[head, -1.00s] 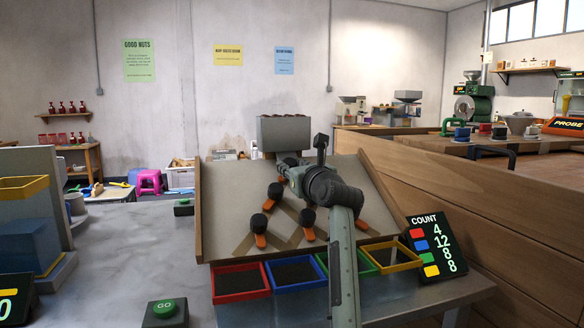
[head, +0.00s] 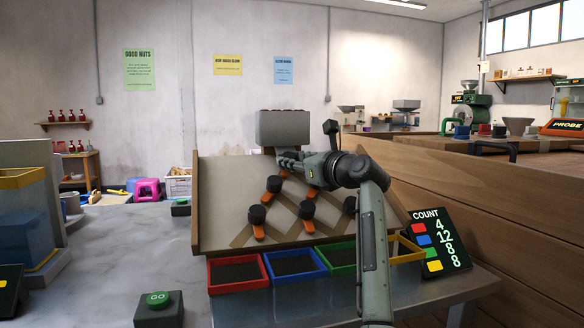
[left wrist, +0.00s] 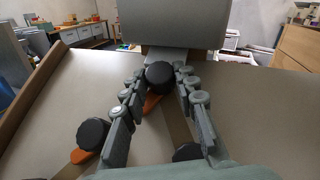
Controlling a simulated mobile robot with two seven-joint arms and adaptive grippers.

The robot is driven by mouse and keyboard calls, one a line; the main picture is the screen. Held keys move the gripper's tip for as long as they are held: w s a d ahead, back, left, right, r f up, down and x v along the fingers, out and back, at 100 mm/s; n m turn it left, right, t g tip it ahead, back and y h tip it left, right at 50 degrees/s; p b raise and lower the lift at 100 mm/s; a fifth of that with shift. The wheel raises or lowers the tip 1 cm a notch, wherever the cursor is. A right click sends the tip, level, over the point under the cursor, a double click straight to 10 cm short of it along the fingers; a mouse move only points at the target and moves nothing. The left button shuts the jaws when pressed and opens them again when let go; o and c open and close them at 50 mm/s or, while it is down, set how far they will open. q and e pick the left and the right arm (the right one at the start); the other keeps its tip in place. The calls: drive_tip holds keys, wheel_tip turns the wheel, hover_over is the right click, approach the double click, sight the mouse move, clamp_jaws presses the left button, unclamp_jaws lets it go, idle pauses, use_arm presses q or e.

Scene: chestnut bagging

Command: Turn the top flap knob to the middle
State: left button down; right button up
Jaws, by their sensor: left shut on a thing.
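The top flap knob (left wrist: 160,76) is a round black knob with an orange pointer (left wrist: 152,102) that slants down and slightly left in the left wrist view. My left gripper (left wrist: 162,70) is shut on this knob, one finger on each side of it. In the head view the left gripper (head: 284,158) is at the top of the sloped board (head: 222,190), and it hides most of the knob. Other black knobs with orange pointers sit lower on the board, such as the left one (left wrist: 92,133). My right gripper is not in view.
A grey hopper box (head: 284,128) stands just above the knob. Red (head: 238,287), blue (head: 295,278), green and yellow trays line the board's foot. A count display (head: 438,240) stands at the right. Wooden walls edge the board.

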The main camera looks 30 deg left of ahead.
use_arm(q)
drive_tip(key=shift+w+d+n+g+b, duration=0.15)
drive_tip(key=shift+n+g+b, duration=0.2)
drive_tip(key=shift+n+g, duration=0.85)
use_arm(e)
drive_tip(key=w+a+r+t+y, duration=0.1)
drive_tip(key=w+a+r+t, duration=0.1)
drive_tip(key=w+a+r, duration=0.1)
use_arm(q)
drive_tip(key=shift+n+g, duration=0.4)
drive_tip(key=shift+g, duration=0.1)
drive_tip(key=shift+w+r+n+g, duration=0.1)
drive_tip(key=shift+n+g, duration=0.2)
drive_tip(key=shift+n, duration=0.1)
drive_tip(key=shift+n+g+p, duration=0.5)
drive_tip(key=shift+n+g, duration=0.5)
drive_tip(key=shift+g, duration=0.1)
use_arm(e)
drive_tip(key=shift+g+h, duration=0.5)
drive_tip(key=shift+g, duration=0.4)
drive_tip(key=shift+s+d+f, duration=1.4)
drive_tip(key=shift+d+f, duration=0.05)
use_arm(q)
drive_tip(key=c, duration=1.2)
unclamp_jaws()
